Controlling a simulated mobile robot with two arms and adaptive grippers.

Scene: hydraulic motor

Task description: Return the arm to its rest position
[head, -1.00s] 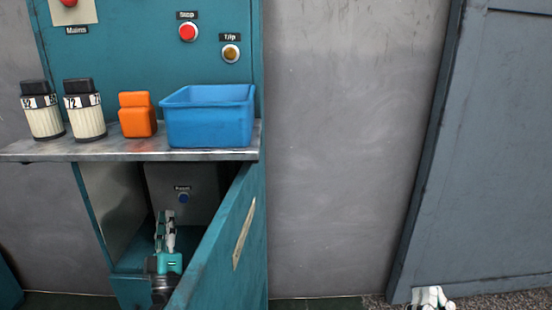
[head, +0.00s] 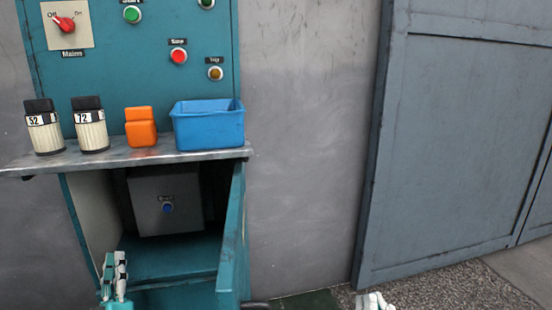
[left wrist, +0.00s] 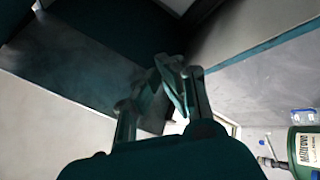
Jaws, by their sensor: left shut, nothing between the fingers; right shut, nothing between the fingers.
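My left gripper (head: 114,268) is shut and empty, fingers pointing up, at the lower left of the head view. It appears in front of the lower left part of the open cabinet compartment (head: 172,262). In the left wrist view its fingers (left wrist: 172,85) are close together with nothing held. My right gripper (head: 372,301) shows only partly at the bottom edge of the head view, shut, in front of the floor. A grey box with a blue button (head: 168,208) sits inside the compartment, clear of my left gripper.
The cabinet door (head: 233,240) stands open on the right of the compartment. A metal shelf (head: 120,158) above holds two cylinders (head: 91,130), an orange object (head: 140,128) and a blue bin (head: 209,128). A large grey door (head: 450,150) is at the right.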

